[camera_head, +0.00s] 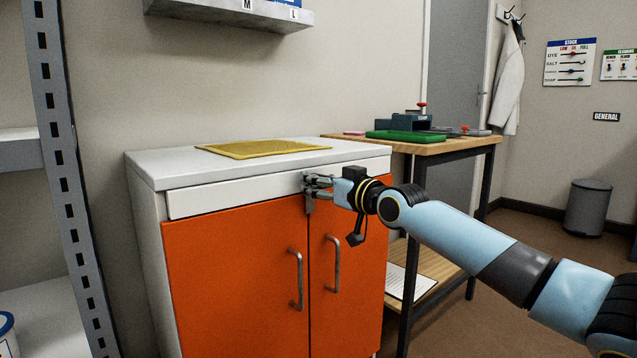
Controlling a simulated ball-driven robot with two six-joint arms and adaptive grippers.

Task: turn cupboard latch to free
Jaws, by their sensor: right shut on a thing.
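The cupboard (230,275) has a white body and two orange doors, both closed, each with a vertical metal handle. A small grey metal latch (309,201) sits at the top of the seam between the doors, just below the white front rail. My right gripper (312,185) reaches in from the right and is shut on the latch. Its fingers partly hide the latch, so I cannot tell its exact angle. My left gripper is not in view.
A yellow mat (263,149) lies on the cupboard top. A wooden-topped bench (440,146) with a green tray (405,135) stands close on the right. A metal shelf post (62,160) rises at the left. A grey bin (588,208) stands at the far right.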

